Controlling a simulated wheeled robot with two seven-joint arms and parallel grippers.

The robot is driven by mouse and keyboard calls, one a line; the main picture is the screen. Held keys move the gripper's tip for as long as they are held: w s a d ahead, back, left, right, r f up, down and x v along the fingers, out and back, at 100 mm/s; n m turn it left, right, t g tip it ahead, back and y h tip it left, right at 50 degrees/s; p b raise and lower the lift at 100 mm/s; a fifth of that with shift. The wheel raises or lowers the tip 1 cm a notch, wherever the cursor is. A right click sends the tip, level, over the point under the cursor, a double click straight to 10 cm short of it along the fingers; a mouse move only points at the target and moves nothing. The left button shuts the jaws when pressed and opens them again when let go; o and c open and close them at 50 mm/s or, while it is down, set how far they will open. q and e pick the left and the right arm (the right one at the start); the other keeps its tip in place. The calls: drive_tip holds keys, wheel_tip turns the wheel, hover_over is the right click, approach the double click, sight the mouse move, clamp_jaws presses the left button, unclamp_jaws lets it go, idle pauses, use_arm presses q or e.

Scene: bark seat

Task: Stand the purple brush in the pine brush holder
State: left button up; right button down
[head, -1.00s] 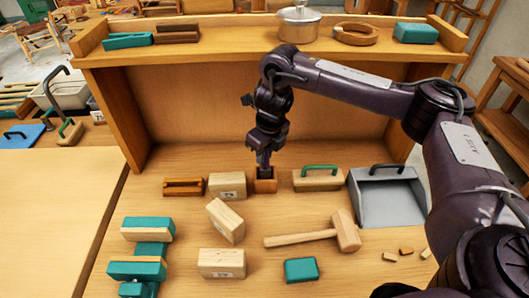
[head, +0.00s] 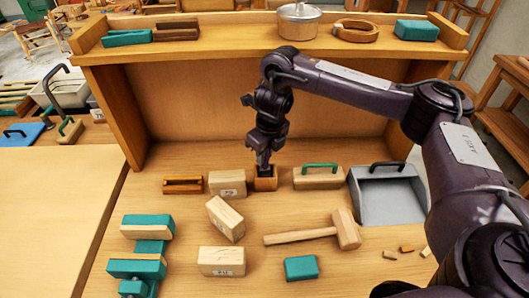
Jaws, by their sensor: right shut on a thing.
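The pine brush holder (head: 265,184) is a small open-topped wooden block on the bench, between a pale wooden block and a green-handled block. My right gripper (head: 263,163) points straight down at the holder's opening and is shut on the purple brush. The brush is almost wholly hidden by the dark fingers and the holder, so I cannot tell how deep it sits or whether it touches the bottom. My left gripper is not in view.
A green-handled block (head: 318,178) and a grey dustpan (head: 388,195) stand to the right. A pale block (head: 227,184) stands close on the left. A mallet (head: 315,234), a teal block (head: 301,268) and a teal vise (head: 140,268) lie nearer. A shelf (head: 230,48) runs above.

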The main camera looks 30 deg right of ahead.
drive_tip(key=shift+f, duration=0.45)
drive_tip(key=c, duration=1.2)
unclamp_jaws()
drive_tip(key=shift+c, duration=0.2)
drive_tip(key=shift+o, duration=0.4)
drive_tip(key=shift+o, duration=1.3)
drive_tip(key=shift+r, duration=0.15)
wheel_tip(320, 180, up, 7)
drive_tip(key=p, duration=0.6)
drive_tip(key=shift+p, duration=0.3)
